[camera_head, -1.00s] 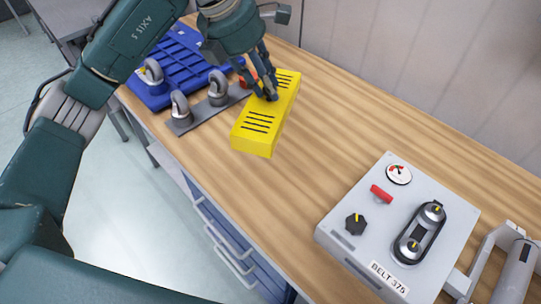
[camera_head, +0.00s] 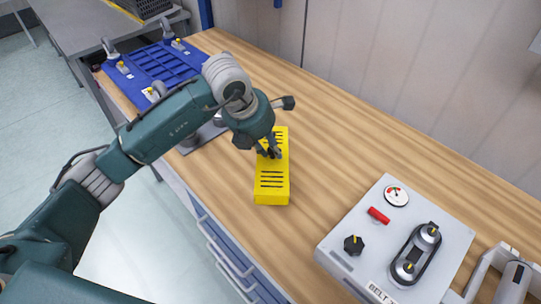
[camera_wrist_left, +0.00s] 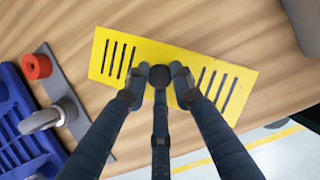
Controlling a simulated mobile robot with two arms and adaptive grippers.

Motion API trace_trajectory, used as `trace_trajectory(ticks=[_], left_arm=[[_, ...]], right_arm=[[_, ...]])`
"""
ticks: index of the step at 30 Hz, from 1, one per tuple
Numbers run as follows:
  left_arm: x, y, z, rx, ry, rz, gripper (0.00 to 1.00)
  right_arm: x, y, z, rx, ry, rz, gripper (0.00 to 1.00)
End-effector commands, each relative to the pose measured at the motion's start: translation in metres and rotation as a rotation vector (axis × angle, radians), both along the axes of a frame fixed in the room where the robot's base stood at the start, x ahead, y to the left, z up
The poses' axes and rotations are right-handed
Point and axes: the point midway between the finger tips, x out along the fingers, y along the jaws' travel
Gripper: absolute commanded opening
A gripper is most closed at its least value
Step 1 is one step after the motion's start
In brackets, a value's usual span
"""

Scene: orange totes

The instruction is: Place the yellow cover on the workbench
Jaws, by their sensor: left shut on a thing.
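The yellow cover (camera_head: 272,187) is a long block with black slots. It is at or just above the wooden workbench (camera_head: 335,150); I cannot tell whether it touches the wood. My left gripper (camera_head: 270,152) comes down on it from above and is shut on its middle. In the left wrist view the gripper fingers (camera_wrist_left: 160,78) close on the middle of the cover (camera_wrist_left: 110,56), with slots showing on both sides. My right gripper is not in view.
A grey control box (camera_head: 445,225) with a dial, knobs and a red switch stands to the right. A blue tray (camera_head: 160,68) lies at the far left. A grey plate and red ring (camera_wrist_left: 36,66) show in the left wrist view. Bare wood lies between cover and box.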

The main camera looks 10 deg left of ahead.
Motion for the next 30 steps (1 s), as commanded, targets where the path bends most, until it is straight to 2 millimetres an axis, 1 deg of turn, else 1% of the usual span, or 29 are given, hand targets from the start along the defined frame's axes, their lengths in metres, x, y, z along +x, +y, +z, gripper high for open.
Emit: trace_trajectory(ticks=[4, 9, 12, 20, 23, 24, 26, 30], left_arm=[[0.0, 0.0, -0.011, -0.001, -0.001, 0.001, 0.0], [0.0, 0.0, -0.036, -0.002, 0.001, 0.0, 0.0], [0.0, 0.0, -0.046, -0.001, -0.001, 0.001, 0.0], [0.001, -0.001, -0.047, -0.002, -0.004, -0.001, 0.0], [0.001, -0.001, -0.051, -0.002, -0.004, -0.001, 0.0], [0.0, 0.0, -0.05, -0.001, -0.002, -0.001, 0.31], [0.0, 0.0, -0.05, 0.0, -0.001, -0.001, 0.42], [0.0, 0.0, -0.05, 0.0, -0.001, -0.001, 0.42]], right_arm=[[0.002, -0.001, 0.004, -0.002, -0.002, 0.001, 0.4], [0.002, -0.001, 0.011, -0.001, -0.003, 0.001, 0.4], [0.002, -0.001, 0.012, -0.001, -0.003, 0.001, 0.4], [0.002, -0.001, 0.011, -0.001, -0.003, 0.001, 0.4], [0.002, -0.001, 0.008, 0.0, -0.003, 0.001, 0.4], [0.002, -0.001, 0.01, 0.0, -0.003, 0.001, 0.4], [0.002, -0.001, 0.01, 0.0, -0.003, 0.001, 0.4], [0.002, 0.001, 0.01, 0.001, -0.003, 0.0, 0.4]])
